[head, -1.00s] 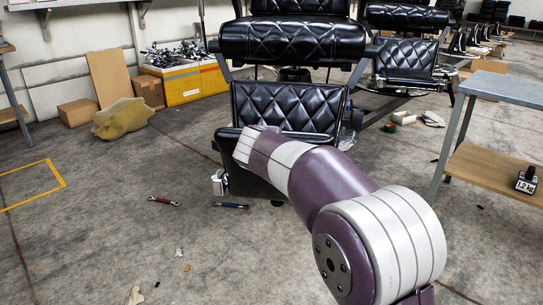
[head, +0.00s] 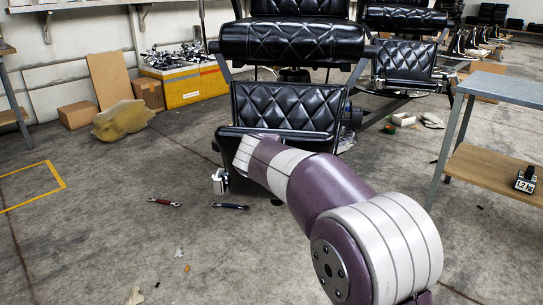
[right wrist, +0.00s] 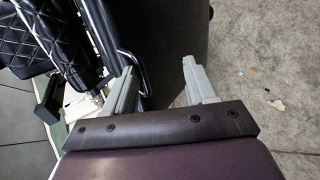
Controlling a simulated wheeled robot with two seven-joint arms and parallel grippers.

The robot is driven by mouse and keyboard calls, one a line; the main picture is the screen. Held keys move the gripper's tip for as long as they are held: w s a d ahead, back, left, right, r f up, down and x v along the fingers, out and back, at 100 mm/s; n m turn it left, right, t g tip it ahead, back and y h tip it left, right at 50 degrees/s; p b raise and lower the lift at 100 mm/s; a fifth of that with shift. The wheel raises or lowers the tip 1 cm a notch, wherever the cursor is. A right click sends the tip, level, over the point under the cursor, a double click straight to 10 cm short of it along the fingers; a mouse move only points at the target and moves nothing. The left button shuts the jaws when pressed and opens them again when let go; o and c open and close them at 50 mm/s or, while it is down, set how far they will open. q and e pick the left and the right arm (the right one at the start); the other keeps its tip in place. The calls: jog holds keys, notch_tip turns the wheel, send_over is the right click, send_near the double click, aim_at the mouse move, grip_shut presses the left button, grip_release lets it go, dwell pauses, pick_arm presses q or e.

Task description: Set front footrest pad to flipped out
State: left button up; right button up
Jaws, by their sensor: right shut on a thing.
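The barber chair (head: 290,38) is black with quilted leather. Its quilted lower front panel (head: 287,105) faces me, with a dark footrest pad (head: 228,132) along its lower edge, partly hidden behind my right arm. In the right wrist view, the fingers of my right gripper (right wrist: 160,88) stand apart on either side of a dark flat piece, which I take to be the footrest pad (right wrist: 172,45). The gripper is shut on it, though the exact contact is unclear. My left gripper is not in view.
A metal-legged table (head: 500,90) stands at the right. Two small tools, one red (head: 163,202) and one blue (head: 230,206), lie on the floor left of my arm. A yellow crate (head: 190,85) and cardboard boxes stand at the back left. The floor at front left is mostly clear.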

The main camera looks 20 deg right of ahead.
jog(key=shift+f, duration=0.45)
jog(key=p+v, duration=0.4)
jog(key=v, duration=0.9)
jog(key=shift+r, duration=0.3)
jog(key=shift+w, duration=0.15)
